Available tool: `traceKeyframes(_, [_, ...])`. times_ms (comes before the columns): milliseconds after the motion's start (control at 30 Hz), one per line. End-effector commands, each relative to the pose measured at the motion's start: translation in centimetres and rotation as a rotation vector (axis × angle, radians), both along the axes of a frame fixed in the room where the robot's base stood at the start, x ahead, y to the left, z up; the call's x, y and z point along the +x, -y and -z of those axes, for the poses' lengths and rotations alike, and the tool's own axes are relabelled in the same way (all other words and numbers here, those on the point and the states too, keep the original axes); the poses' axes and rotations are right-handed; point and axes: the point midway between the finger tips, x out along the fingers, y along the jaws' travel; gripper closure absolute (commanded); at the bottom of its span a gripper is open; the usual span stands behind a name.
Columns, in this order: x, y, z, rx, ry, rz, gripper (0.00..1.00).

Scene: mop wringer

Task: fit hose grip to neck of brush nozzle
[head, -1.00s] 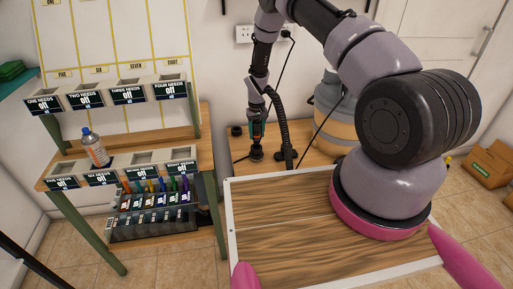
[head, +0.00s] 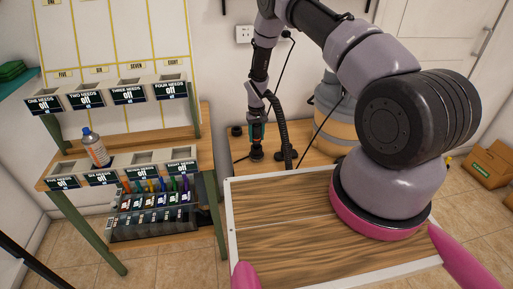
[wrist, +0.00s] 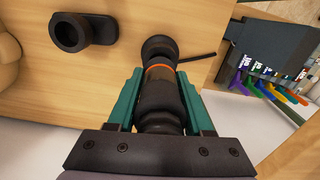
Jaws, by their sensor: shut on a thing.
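My gripper (wrist: 158,98) points down over the wooden bench, its green fingers on both sides of a black hose grip (wrist: 160,100) with an orange ring. It is shut on this grip. Past the ring, a rounded black piece (wrist: 158,46), seemingly the brush nozzle, stands on the bench with a thin dark bar beside it. It lies in line with the grip; whether they are joined or only close, I cannot tell. In the head view my gripper (head: 257,132) is upright, directly above the black nozzle (head: 257,153).
A black ringed fitting (wrist: 82,32) stands beside the nozzle. A ribbed hose (head: 282,120) hangs close to my gripper. Another small black part (head: 236,131) sits at the bench's left. A grey-and-orange tank (head: 335,115) stands right, a shelf rack (head: 205,195) left.

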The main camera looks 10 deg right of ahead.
Motion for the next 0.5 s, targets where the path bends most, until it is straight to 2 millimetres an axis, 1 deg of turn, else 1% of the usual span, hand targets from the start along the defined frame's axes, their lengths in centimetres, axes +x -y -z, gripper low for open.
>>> traceKeyframes(500, [0.0,0.0,1.3,0.000,0.000,0.001,1.00])
